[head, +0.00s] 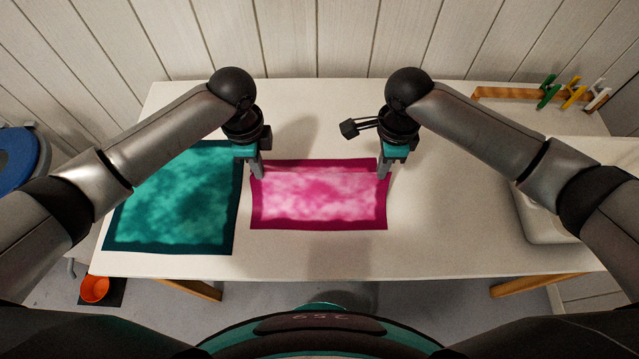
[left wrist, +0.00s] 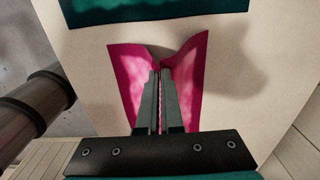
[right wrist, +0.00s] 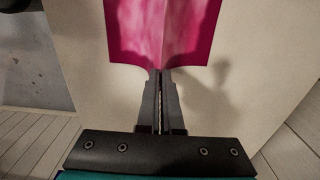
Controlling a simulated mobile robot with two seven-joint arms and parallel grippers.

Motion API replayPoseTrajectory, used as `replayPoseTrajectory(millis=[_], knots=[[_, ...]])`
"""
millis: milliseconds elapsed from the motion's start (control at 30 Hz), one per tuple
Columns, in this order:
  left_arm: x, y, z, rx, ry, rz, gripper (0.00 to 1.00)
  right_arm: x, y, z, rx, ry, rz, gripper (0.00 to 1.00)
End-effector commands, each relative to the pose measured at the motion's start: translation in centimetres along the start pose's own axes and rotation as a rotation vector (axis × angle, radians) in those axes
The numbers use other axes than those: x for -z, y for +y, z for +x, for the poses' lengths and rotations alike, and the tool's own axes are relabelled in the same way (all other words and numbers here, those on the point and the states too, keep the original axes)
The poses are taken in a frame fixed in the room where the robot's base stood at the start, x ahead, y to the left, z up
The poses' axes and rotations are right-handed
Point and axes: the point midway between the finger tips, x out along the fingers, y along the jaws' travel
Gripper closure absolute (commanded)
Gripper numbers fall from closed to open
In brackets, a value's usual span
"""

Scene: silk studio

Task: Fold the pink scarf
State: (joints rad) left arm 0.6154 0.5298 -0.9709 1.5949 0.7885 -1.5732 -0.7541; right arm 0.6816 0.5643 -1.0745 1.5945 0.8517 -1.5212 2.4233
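The pink scarf (head: 318,197), with a darker magenta border, lies spread as a rectangle on the white table in the head view. My left gripper (head: 259,174) is at its left edge near the far corner. In the left wrist view the scarf (left wrist: 124,75) is drawn into a crease between the nearly closed fingers (left wrist: 160,75). My right gripper (head: 384,174) is at its right edge near the far corner. In the right wrist view the scarf (right wrist: 130,35) gathers to the closed fingertips (right wrist: 160,75).
A teal cloth (head: 175,198) lies flat just left of the pink scarf. A wooden rack with coloured pegs (head: 548,93) stands at the back right. A white object (head: 545,222) sits at the right. The table (head: 440,235) between it and the scarf is clear.

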Motion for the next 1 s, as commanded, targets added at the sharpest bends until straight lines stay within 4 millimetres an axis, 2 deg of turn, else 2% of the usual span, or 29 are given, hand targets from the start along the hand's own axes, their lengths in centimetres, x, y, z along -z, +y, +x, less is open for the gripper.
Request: replayPoseTrajectory(millis=[33,700,1000], knots=[[0.0,0.0,-1.1,0.0,0.0,0.0,1.0,0.0,0.0,-1.1,-0.001,0.0,0.0,1.0],[0.1,0.0,-8.3,0.0,0.0,0.0,1.0,-0.1,0.0,-8.3,-0.001,-0.001,-0.001,1.0],[0.1,0.0,-10.2,0.0,0.0,0.0,1.0,-0.2,0.0,-10.2,-0.001,-0.001,-0.001,1.0]])
